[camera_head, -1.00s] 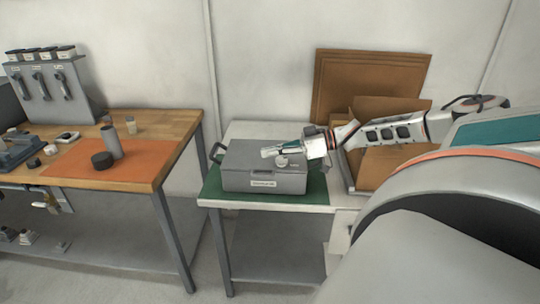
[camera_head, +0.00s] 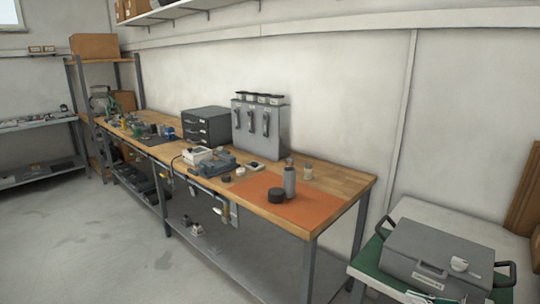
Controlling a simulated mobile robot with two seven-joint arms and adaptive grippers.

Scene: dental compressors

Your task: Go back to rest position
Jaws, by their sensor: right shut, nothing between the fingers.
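My right gripper (camera_head: 418,297) shows only as a small pale piece at the bottom edge of the picture, in front of the grey case. It is shut with nothing in it. The rest of that arm is cut off by the frame. My left gripper is not in view. The closed grey case (camera_head: 405,242) has dark side handles, a pale label and a small whitish round piece (camera_head: 459,264) on its lid. It sits on a green mat (camera_head: 369,256) at the lower right.
The case's table (camera_head: 415,210) is white-topped. Left of it runs a long wooden workbench (camera_head: 345,180) with an orange mat (camera_head: 313,210), a grey cylinder (camera_head: 290,181), a dark round puck (camera_head: 276,195) and a drawer unit (camera_head: 208,126). Open floor (camera_head: 120,240) lies at the left.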

